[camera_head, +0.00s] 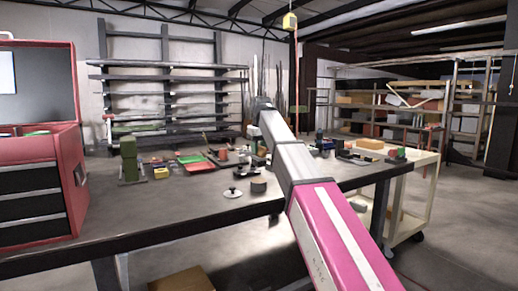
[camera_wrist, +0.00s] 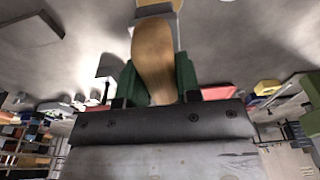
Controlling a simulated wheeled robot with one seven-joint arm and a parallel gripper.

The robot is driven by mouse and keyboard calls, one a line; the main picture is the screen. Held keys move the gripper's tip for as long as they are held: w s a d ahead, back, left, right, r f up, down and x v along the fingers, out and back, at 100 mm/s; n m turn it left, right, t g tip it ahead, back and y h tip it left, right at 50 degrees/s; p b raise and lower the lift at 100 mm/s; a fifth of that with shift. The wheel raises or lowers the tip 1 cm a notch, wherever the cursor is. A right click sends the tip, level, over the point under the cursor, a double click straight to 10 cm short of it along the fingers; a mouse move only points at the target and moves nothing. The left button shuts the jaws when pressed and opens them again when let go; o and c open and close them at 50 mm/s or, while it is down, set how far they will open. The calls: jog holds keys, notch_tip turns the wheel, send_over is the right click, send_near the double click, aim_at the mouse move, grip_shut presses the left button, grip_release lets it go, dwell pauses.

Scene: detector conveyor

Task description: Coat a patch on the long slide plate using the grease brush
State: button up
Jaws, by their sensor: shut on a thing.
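My gripper (camera_wrist: 157,80) has green fingers and is shut on the wooden handle of the grease brush (camera_wrist: 154,48) in the wrist view. The handle points up the picture, away from the gripper body. A pale grey shape shows just past the handle at the top edge; I cannot tell whether it is bristles or part of a plate. In the head view my arm reaches over the workbench (camera_head: 180,215), and its end is too small and partly hidden to make out the brush. I cannot pick out the long slide plate with certainty.
A red tool chest (camera_head: 35,190) stands at the left. On the bench are a green device (camera_head: 130,162), a yellow box (camera_head: 161,173), a dark cylinder (camera_head: 258,185) and a white disc piece (camera_head: 233,192). A cart (camera_head: 425,175) stands at the right.

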aim_at(259, 163)
jog(key=shift+s+f, duration=0.15)
jog(key=shift+f, duration=2.55)
jog(key=shift+f, duration=0.6)
jog(key=shift+r, duration=0.1)
jog(key=shift+r, duration=3.45)
